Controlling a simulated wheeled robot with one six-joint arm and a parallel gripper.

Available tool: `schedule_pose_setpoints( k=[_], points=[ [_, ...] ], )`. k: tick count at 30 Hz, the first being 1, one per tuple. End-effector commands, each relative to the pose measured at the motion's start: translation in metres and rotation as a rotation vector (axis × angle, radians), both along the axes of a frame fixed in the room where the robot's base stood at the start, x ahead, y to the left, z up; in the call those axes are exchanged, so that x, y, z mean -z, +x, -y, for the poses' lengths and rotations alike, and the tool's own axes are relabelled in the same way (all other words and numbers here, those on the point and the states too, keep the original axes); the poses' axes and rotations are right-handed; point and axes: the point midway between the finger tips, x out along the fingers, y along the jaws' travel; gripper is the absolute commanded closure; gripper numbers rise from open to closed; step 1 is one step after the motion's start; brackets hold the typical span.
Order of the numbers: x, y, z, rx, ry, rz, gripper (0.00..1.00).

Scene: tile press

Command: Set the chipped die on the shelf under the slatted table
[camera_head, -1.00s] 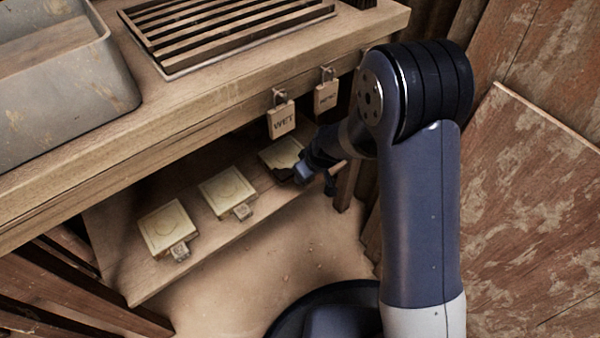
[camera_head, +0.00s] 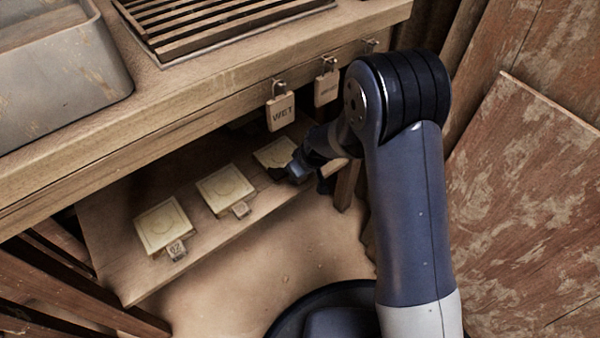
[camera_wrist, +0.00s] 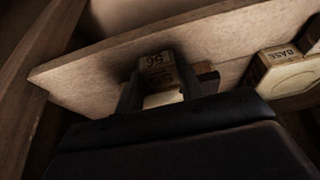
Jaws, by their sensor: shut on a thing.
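The pale square die (camera_head: 274,152) with a dark, broken-looking near corner is at the right end of the shelf (camera_head: 135,276) under the slatted table (camera_head: 215,84). It appears to rest on the board. My gripper (camera_head: 285,174) is at its near edge. In the wrist view, my gripper (camera_wrist: 160,92) is shut on the small numbered block (camera_wrist: 157,62) at the die's front. Most of the die is hidden behind the jaws there, so its contact with the shelf cannot be fully seen.
Two more pale dies, a middle one (camera_head: 226,188) and a left one (camera_head: 162,226), lie on the shelf. A WET tag (camera_head: 281,112) and another tag (camera_head: 326,88) hang from the table edge above. A grey tub (camera_head: 65,75) stands on top. A leaning panel (camera_head: 530,200) is at right.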

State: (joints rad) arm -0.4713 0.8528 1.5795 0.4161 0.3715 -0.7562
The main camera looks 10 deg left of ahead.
Motion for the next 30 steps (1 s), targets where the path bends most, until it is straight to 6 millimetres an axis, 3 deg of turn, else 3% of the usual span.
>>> schedule_pose_setpoints(
  k=[9, 17, 30],
  points=[
    [0.001, 0.000, 0.000, 0.000, -0.001, -0.001, 0.42],
    [-0.001, 0.000, 0.000, 0.000, 0.000, 0.000, 0.42],
    [-0.064, -0.016, 0.019, 0.000, 0.001, 0.001, 0.42]
  ],
)
